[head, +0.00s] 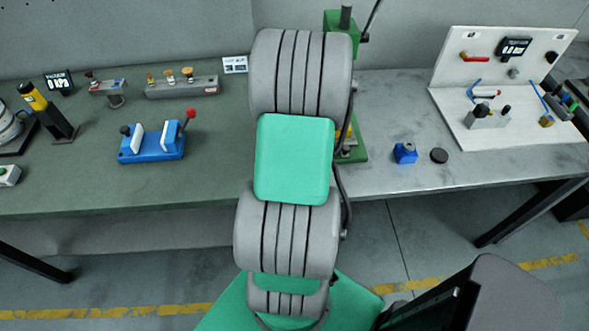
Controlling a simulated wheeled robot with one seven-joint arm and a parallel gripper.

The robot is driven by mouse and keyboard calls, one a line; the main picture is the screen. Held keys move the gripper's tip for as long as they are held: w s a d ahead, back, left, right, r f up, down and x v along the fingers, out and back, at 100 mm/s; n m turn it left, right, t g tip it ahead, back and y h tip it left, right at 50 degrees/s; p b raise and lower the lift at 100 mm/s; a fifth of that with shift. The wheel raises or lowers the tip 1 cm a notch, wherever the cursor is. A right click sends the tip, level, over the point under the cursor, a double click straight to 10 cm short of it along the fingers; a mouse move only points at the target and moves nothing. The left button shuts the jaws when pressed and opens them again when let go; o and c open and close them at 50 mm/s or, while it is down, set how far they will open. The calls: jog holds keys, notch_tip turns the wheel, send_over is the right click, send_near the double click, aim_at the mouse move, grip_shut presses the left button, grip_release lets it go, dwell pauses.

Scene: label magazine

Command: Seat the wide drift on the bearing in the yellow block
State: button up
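A small patch of yellow (349,133), perhaps the yellow block, shows beside my arm at the base of a green press (353,153). My arm hides most of it, and I cannot see a bearing there. I cannot pick out the wide drift for certain. A grey bar-shaped rack (182,88) at the back left holds several small brass or brown-topped pieces, which may be drifts. My gripper is not in view; my grey and green arm links fill the middle of the picture.
A blue vice-like fixture (151,142) with a red-knobbed lever stands left. A blue block (404,153) and a dark disc (439,155) lie right of the press. A white panel station (500,85) stands at far right. The right bench front is mostly clear.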

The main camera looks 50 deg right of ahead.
grip_shut()
jog(key=shift+r, duration=0.15)
dwell(0.4)
